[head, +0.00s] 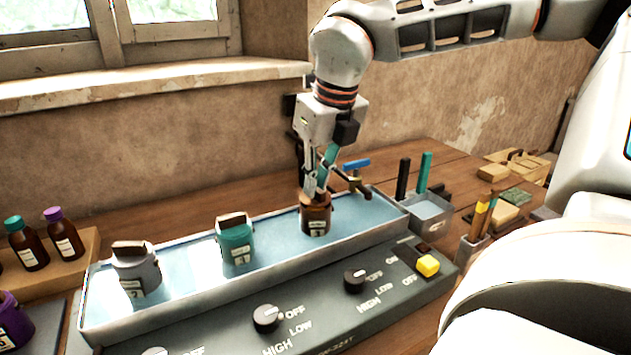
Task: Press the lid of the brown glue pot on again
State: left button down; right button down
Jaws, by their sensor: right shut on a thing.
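The brown glue pot (316,222), with a pale label, stands upright in the right part of the long water trough. My right gripper (315,192) points down at its top and is shut, apparently on the pot's lid. The fingers hide most of the lid, and I cannot tell whether it sits flush. A slanting teal piece (328,160) shows by the fingers; I cannot tell what it belongs to. My left gripper is not in view.
The metal trough (190,309) also holds a grey pot (136,275) and a teal pot (236,245). A control panel (310,315) with knobs runs along its front. A blue-handled tap (355,167) stands close behind my gripper. Brown bottles (64,240) stand at left.

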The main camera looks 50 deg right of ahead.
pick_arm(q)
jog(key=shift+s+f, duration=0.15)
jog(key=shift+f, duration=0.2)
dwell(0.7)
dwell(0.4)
pick_arm(e)
jog(key=c, duration=2)
grip_release()
jog(key=shift+c, duration=0.2)
jog(key=o, duration=0.5)
jog(key=shift+c, duration=0.2)
jog(key=shift+r+p, duration=0.7)
jog(key=shift+r, duration=2.8)
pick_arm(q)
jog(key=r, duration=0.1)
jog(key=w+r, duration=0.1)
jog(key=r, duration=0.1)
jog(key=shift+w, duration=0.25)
